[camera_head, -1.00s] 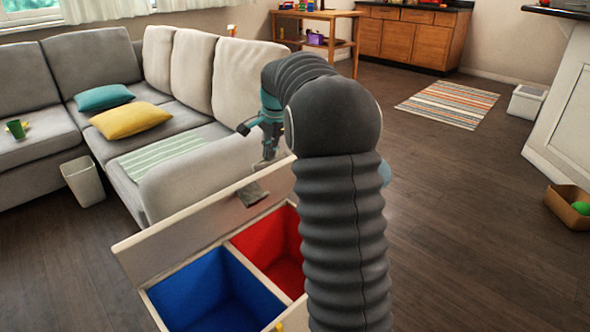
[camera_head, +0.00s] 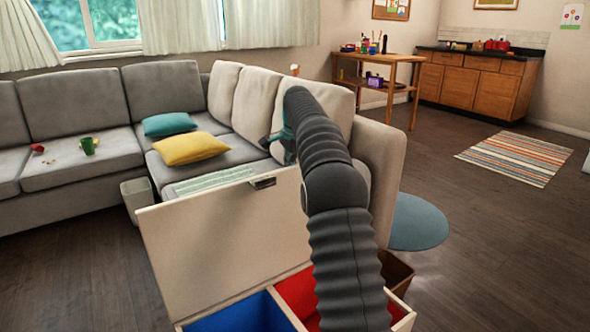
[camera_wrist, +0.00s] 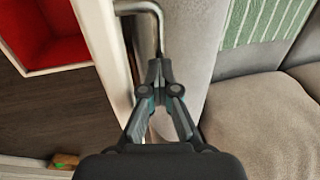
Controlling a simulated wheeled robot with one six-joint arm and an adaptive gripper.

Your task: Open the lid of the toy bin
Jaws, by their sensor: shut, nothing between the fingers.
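The toy bin (camera_head: 299,320) stands at the bottom of the head view, with a blue and a red compartment open to view. Its pale lid (camera_head: 215,240) is raised at the far side, showing a broad face. A grey metal handle (camera_head: 262,183) sits at the lid's top edge; it also shows in the wrist view (camera_wrist: 143,8). My gripper (camera_head: 281,137) is beyond the lid, partly hidden by my arm. In the wrist view my gripper (camera_wrist: 158,66) is shut and empty, with its tips close to the handle's bent end; I cannot tell whether they touch.
A grey sofa (camera_head: 85,170) with teal and yellow cushions stands just behind the lid. A brown box (camera_head: 396,272) and a round teal rug (camera_head: 418,222) lie right of my arm.

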